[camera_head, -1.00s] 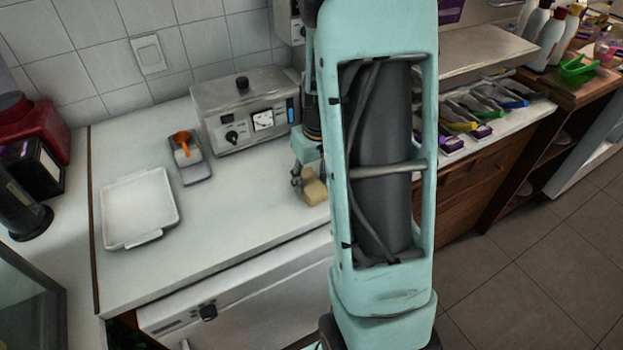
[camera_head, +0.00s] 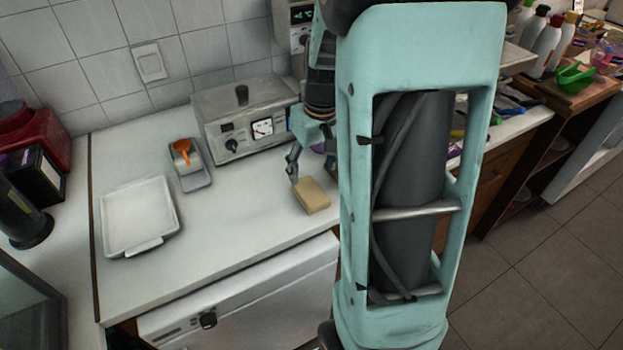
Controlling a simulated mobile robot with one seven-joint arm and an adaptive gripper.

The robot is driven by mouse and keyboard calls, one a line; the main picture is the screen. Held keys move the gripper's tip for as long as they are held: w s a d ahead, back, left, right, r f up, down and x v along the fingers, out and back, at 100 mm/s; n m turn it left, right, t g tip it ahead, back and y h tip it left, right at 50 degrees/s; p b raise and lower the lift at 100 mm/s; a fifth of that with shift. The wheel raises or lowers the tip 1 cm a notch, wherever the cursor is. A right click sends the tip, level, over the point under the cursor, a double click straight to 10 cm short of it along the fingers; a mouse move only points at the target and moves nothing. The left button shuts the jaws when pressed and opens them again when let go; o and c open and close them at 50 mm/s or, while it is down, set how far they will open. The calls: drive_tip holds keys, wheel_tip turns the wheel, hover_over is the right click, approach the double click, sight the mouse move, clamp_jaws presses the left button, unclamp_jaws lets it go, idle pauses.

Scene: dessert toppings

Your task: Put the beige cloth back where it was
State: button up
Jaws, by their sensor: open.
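The beige cloth (camera_head: 311,195), a small folded block, lies on the white counter (camera_head: 235,222) near its front edge, just left of my arm. My gripper (camera_head: 293,172) is above and slightly behind the cloth, at its upper left. One finger shows near the cloth's back left corner; the other finger is mostly hidden by my arm. The gripper is open, and the cloth rests on the counter, not held. Whether a fingertip touches the cloth is hard to tell.
A white tray (camera_head: 112,236) sits at the counter's left. A metal appliance (camera_head: 243,113) stands at the wall near my gripper. The counter's middle is clear. My arm hides much of the right side.

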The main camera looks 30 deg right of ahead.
drive_tip(key=shift+s+r, duration=0.2)
drive_tip(key=shift+r, duration=0.8)
drive_tip(key=shift+s+r, duration=0.15)
drive_tip(key=shift+r, duration=0.85)
